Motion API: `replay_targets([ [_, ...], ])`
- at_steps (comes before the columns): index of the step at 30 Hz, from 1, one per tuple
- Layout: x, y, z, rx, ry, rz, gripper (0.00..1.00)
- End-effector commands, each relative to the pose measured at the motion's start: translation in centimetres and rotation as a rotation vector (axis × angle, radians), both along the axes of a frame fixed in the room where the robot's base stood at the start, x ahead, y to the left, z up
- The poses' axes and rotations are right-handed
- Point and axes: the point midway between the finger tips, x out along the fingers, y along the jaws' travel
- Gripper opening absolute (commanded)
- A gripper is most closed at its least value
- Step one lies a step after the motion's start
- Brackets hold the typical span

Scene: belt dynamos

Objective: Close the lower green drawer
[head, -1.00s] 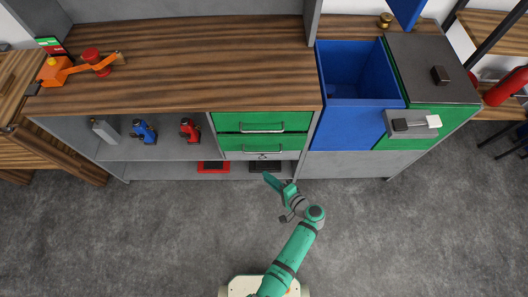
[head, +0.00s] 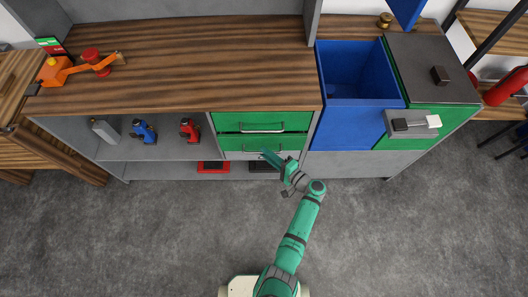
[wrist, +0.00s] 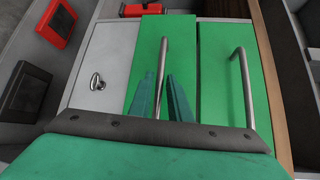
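The lower green drawer (head: 235,143) is under the upper green drawer (head: 230,120) in the cabinet. A thin dark strip shows above its front, which seems to stand slightly out. In the wrist view the picture is turned: the lower drawer front (wrist: 137,50) is left of the upper one (wrist: 215,75). Each has a metal bar handle, the lower one (wrist: 164,60) upright in this view. My gripper (head: 266,154) is in front of the lower drawer's right half. In the wrist view its two teal fingers (wrist: 163,80) are slightly apart, with the handle showing between them. Contact cannot be told.
A grey panel with a small lock (wrist: 97,82) lies below the lower drawer. Red (head: 213,167) and black bins sit beneath. An open blue bin (head: 345,125) stands to the right. Blue and red tools stand on the left shelf. The floor in front is clear.

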Motion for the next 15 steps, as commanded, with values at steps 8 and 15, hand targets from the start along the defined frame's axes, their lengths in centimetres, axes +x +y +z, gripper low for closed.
replay_targets([
  [8, 1.16, 1.23, -0.27, -0.001, 0.001, 0.0, 0.17],
  [15, 1.18, 1.24, -0.27, -0.001, 0.001, -0.001, 0.17],
])
